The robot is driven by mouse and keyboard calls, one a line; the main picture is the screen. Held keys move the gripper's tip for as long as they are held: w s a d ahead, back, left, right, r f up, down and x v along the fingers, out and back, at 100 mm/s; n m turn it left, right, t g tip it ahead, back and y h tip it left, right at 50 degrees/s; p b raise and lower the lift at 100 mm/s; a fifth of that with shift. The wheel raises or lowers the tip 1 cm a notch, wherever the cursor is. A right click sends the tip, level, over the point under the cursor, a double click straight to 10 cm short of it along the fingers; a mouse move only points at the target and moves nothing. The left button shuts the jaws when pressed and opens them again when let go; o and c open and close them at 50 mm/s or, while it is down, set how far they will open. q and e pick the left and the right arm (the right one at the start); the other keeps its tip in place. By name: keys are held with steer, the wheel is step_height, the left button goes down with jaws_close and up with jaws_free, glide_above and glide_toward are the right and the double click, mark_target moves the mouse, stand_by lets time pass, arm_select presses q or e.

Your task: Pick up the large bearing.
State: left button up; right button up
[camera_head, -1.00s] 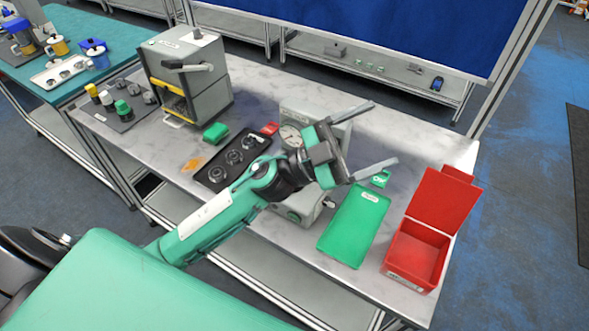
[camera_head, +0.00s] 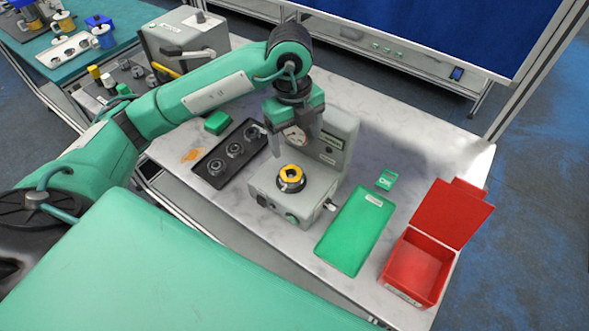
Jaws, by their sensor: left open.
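A black tray (camera_head: 205,172) on the table holds three dark round bearings, the middle one (camera_head: 235,150) among them. I cannot tell by size which is the large bearing. My left gripper (camera_head: 293,151) points down with open, empty jaws, above and behind the yellow-topped part, in front of the dial. It appears apart from the part. My right gripper is out of view.
A green flat tray (camera_head: 355,232) and an open red box (camera_head: 416,262) stand right of the machine. A small green box (camera_head: 217,122) lies behind the black tray. A grey press (camera_head: 190,42) stands at the back left.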

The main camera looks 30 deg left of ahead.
arm_select(q)
steer(key=a, duration=0.1)
steer(key=p, duration=0.2)
glide_above(291, 176)
steer(key=shift+n+y, duration=0.3)
steer(key=shift+y, duration=0.1)
step_height(291, 176, down, 8)
steer(key=shift+w+r, duration=0.1)
steer(key=shift+f+p, duration=0.3)
steer(key=shift+f, duration=0.1)
step_height(291, 176, down, 4)
steer(key=shift+f+p, duration=0.1)
steer(key=shift+p, duration=1)
steer(key=shift+f, duration=0.25)
steer(key=c, duration=1.3)
steer(key=shift+o, duration=0.2)
steer(key=shift+r, duration=0.1)
